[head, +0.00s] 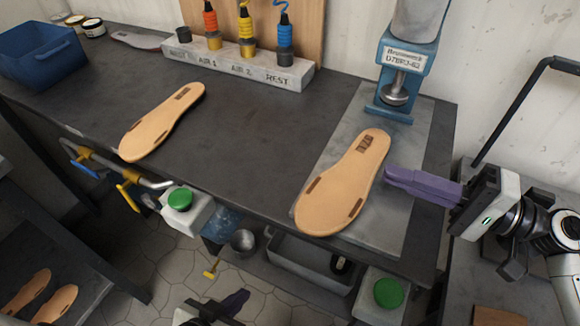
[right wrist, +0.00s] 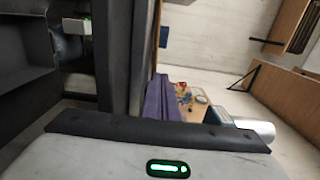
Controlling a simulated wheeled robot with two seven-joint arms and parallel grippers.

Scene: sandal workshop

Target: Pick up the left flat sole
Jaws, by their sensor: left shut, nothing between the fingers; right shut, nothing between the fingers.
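Two tan flat soles with dark slots lie on the dark workbench. The left one (head: 150,128) lies on bare bench top at left, clear of both grippers. The other sole (head: 335,190) lies on a grey metal plate (head: 408,150) at right. My right gripper (head: 392,178) is shut and empty, its purple fingertips beside that sole's right edge; I cannot tell whether they touch it. Its purple fingers also show in the right wrist view (right wrist: 165,98). My left gripper (head: 237,299) is shut and empty, low at the bottom edge, in front of the bench.
A blue press (head: 405,62) stands behind the right sole. A tool rack (head: 245,68) with coloured hoses stands at the back, and a blue bin (head: 40,55) at the far left. Green buttons (head: 180,198) and clamps sit at the bench's front edge. The bench between the soles is clear.

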